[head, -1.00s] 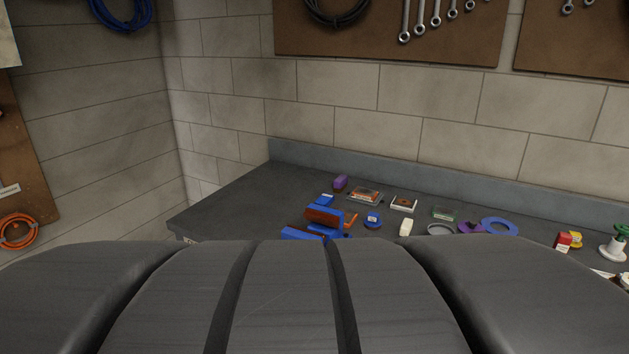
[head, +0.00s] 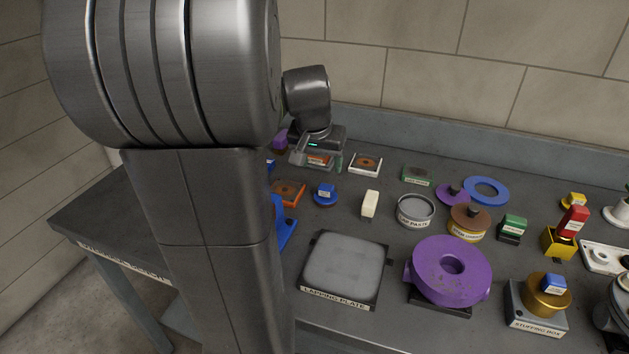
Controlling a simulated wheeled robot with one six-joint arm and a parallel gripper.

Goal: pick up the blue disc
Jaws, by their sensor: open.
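The gap between the jaws and the plate cannot be told.
My arm hides the bench's left part, including most of a blue object (head: 283,228). A lapping plate (head: 345,268) and purple round part (head: 452,270) are in front. The wall stands behind.

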